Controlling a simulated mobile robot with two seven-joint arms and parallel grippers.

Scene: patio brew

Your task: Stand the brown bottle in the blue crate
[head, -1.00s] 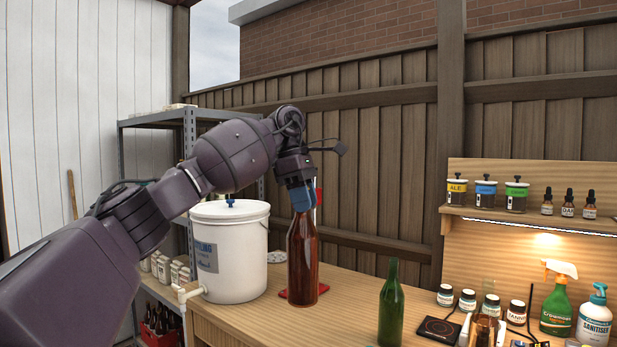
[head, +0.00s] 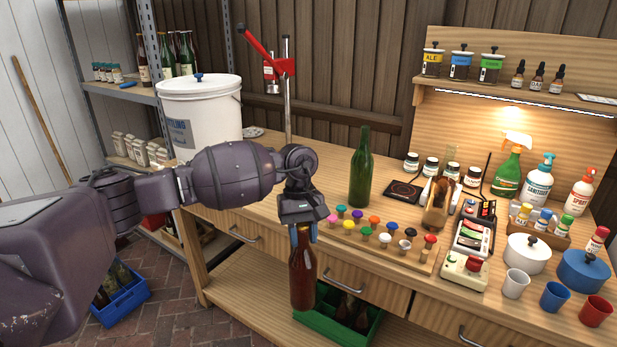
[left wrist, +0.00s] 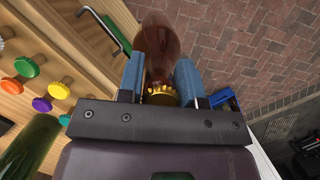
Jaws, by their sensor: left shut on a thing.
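The brown bottle (head: 303,278) hangs upright from my left gripper (head: 303,232), in front of the bench's drawers. The gripper is shut on its neck; the left wrist view shows the gold cap (left wrist: 162,95) between the blue fingers (left wrist: 160,80) and the brown body (left wrist: 155,42) beyond. The blue crate (head: 128,303) stands on the brick floor at the lower left of the head view, left of the bench and well apart from the bottle. Dark bottles stand in it, and my left arm hides part of it. My right gripper is not in view.
A green crate (head: 318,330) with bottles is below the drawers, behind the brown bottle. The bench (head: 262,208) carries a white bucket (head: 200,115), a red capper (head: 285,68), a green bottle (head: 361,170) and a board of coloured caps. Brick floor (head: 185,290) shows between the blue crate and bench.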

